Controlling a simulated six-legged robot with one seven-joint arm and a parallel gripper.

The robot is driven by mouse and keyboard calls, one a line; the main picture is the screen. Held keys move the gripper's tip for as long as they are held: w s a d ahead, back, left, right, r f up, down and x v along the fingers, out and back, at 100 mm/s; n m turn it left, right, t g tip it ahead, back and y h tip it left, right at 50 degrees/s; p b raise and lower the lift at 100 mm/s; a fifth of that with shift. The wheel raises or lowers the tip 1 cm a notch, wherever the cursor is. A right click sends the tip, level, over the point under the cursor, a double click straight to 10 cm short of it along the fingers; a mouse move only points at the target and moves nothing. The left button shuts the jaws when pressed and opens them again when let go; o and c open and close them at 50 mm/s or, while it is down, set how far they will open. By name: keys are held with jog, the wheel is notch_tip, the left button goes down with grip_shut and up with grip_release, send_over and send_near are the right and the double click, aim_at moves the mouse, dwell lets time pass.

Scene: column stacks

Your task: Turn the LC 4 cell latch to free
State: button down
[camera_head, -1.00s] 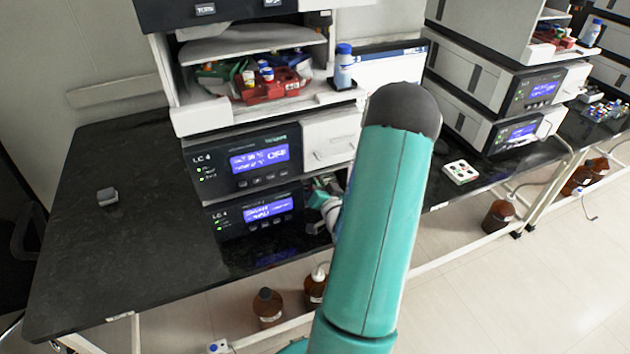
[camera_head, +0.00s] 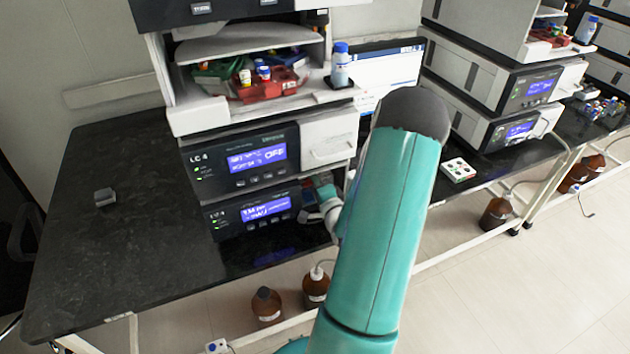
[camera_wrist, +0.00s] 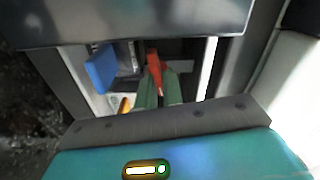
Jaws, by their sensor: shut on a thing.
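The LC 4 stack stands on the black bench, with an upper module (camera_head: 245,158) and a lower module (camera_head: 252,212), both with lit blue screens. In the wrist view an open bay shows below a dark module edge. A red lever (camera_wrist: 154,72), which looks like the cell latch, stands in this bay. My gripper (camera_wrist: 157,92) is in the bay with its green fingers shut on the red lever. In the head view my gripper (camera_head: 322,193) is at the right end of the lower module, small and partly hidden by my arm. The latch itself cannot be made out there.
A blue block (camera_wrist: 101,69) is left of the lever in the bay. Bay walls stand close on both sides. Brown bottles (camera_head: 267,305) stand below the bench. A blue-capped bottle (camera_head: 340,68) stands on the shelf above. The bench's left part is mostly clear.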

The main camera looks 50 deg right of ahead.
jog(key=shift+m, duration=0.3)
jog(key=c, duration=1.6)
grip_release()
jog(key=shift+d, duration=0.1)
jog(key=shift+o, duration=0.3)
jog(key=shift+f, duration=0.1)
jog(key=shift+s+a+f, duration=0.15)
jog(key=shift+s+a, duration=0.05)
jog(key=shift+a, duration=0.05)
